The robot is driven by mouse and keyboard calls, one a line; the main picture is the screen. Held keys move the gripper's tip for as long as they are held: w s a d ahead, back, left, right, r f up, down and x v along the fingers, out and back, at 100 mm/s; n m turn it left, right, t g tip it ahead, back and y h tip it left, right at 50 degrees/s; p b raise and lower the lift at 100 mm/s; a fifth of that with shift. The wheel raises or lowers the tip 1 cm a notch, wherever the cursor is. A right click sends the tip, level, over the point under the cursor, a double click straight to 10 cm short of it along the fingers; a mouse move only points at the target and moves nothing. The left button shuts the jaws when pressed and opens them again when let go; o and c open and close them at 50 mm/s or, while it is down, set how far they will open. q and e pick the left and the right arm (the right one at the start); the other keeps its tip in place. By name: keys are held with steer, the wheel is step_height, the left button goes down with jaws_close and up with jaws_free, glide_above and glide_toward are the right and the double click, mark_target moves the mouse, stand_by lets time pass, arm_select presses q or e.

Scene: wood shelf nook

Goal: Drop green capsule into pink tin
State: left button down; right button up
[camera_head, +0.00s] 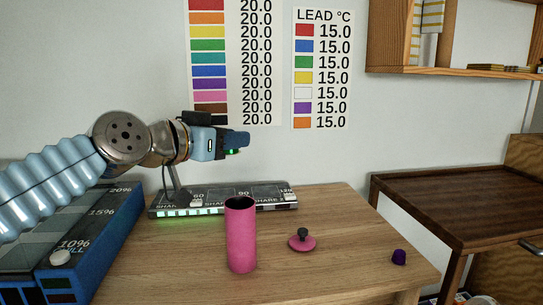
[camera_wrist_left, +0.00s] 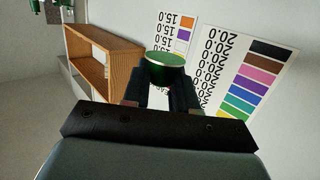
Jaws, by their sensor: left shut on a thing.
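The pink tin (camera_head: 241,240) is a tall open cylinder standing upright on the wooden table, its dark mouth facing up. My left gripper (camera_head: 240,142) is in the air above and behind the tin in the head view, pointing right. In the left wrist view the left gripper (camera_wrist_left: 161,95) is shut on the green capsule (camera_wrist_left: 166,73), which has a pale rim and sits at the fingertips. In the head view the fingers mostly hide the capsule. My right gripper is not in view.
A pink lid (camera_head: 302,243) with a dark knob lies right of the tin. A small purple thing (camera_head: 399,257) is near the table's right edge. A dark panel device (camera_head: 270,197) stands behind the tin. A blue box (camera_head: 105,240) is at left, a dark wooden stand (camera_head: 460,200) at right.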

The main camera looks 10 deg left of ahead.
arm_select(q)
steer(key=shift+a+r, duration=0.1)
steer(key=shift+a, duration=0.15)
step_height(320, 180, down, 6)
steer(key=b, duration=0.4)
steer(key=shift+r, duration=0.1)
steer(key=c, duration=0.8)
jaws_free()
steer(key=b+v, duration=0.2)
steer(key=v, duration=1.2)
steer(key=shift+w, duration=0.1)
